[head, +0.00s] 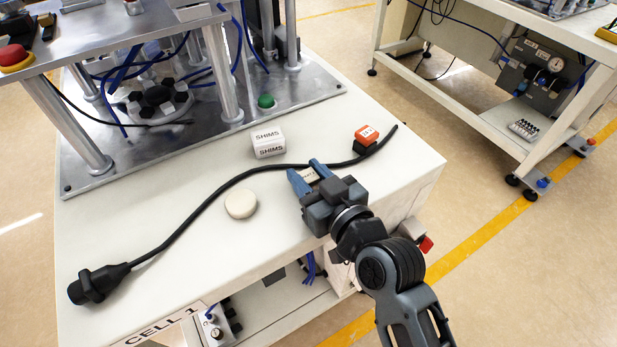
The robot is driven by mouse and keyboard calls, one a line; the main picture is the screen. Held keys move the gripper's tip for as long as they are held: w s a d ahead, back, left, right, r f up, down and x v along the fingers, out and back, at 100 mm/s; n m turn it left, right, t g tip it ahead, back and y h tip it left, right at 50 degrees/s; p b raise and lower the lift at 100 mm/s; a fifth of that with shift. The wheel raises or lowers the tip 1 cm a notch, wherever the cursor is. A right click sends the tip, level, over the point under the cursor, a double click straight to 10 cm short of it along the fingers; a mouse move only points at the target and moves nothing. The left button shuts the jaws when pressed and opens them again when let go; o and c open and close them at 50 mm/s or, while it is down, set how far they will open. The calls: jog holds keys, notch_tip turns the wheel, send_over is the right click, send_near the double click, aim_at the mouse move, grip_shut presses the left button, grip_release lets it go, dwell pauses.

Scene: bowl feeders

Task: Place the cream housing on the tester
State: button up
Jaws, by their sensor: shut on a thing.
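My gripper (305,172) is over the right part of the white bench, its blue fingers shut on a small cream piece (308,175) with dark marking. The fingers hide much of this piece. A round cream disc (241,204) lies on the bench to the left of my gripper. I cannot tell for certain which of the two is the cream housing.
A black cable (200,212) with a plug snakes across the white bench (190,270), passing by my gripper. A white SHIMS box (268,143) and an orange block (367,134) stand behind. A metal machine frame (228,85) fills the back left. Floor separates the two benches.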

aim_at(314, 176)
jog(key=c, duration=0.5)
jog(key=shift+c, duration=0.2)
jog(key=shift+r, duration=0.55)
jog(key=r, duration=0.1)
jog(key=d+r, duration=0.1)
jog(key=r, duration=0.1)
jog(key=shift+s+r, duration=0.1)
jog(key=shift+r, duration=0.15)
jog(key=s+d+r, duration=0.3)
jog(key=d+r, duration=0.3)
jog(key=d, duration=0.4)
jog(key=shift+d+r, duration=0.2)
